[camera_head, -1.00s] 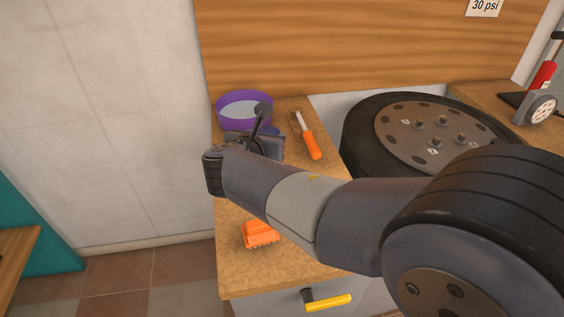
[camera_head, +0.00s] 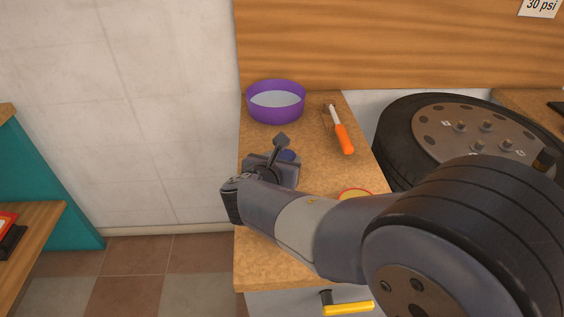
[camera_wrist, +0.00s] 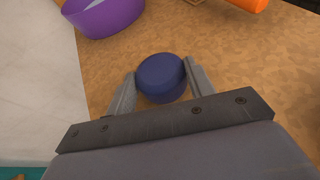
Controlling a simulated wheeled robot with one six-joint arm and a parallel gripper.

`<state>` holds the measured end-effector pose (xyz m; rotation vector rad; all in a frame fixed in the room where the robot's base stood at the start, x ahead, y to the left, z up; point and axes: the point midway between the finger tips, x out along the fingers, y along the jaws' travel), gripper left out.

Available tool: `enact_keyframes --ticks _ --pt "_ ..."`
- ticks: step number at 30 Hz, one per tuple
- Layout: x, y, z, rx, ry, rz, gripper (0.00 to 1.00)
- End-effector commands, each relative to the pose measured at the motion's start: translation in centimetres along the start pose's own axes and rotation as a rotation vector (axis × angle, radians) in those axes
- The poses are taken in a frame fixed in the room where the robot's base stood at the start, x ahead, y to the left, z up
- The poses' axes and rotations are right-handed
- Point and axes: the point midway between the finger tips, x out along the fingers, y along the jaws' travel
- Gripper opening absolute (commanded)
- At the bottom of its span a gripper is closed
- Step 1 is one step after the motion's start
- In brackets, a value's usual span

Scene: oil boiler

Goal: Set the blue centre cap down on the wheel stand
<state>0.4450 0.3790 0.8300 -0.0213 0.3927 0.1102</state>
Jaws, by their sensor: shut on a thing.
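The blue centre cap (camera_wrist: 161,78) is a short round piece between the two fingers of my gripper (camera_wrist: 161,87) in the wrist view. My gripper is shut on it, with a finger against each side. In the head view a little of the cap (camera_head: 287,155) shows beyond my gripper (camera_head: 284,161), over the cork-coloured worktop (camera_head: 310,135). I cannot tell whether the cap touches the worktop. A black-tyred wheel (camera_head: 465,140) with a grey hub and studs lies flat to the right. My arm covers its near part, and I cannot make out a separate wheel stand.
A purple bowl (camera_head: 276,112) stands at the back left of the worktop. An orange-handled tool (camera_head: 343,138) lies right of it. A round yellow piece with a red rim (camera_head: 357,193) shows partly behind my arm. A yellow-handled crank (camera_head: 347,307) juts from the front.

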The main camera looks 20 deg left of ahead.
Motion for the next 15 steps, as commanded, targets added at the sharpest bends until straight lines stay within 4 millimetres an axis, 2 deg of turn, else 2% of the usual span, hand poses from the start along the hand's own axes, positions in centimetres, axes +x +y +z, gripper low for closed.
enact_keyframes --ticks 9,10,15 --pt "0.16 0.00 -0.38 0.001 0.000 0.000 0.28" --pt "0.10 0.00 -0.24 0.001 0.000 0.000 0.53" --pt "0.09 0.00 -0.20 0.001 0.000 0.000 0.67"
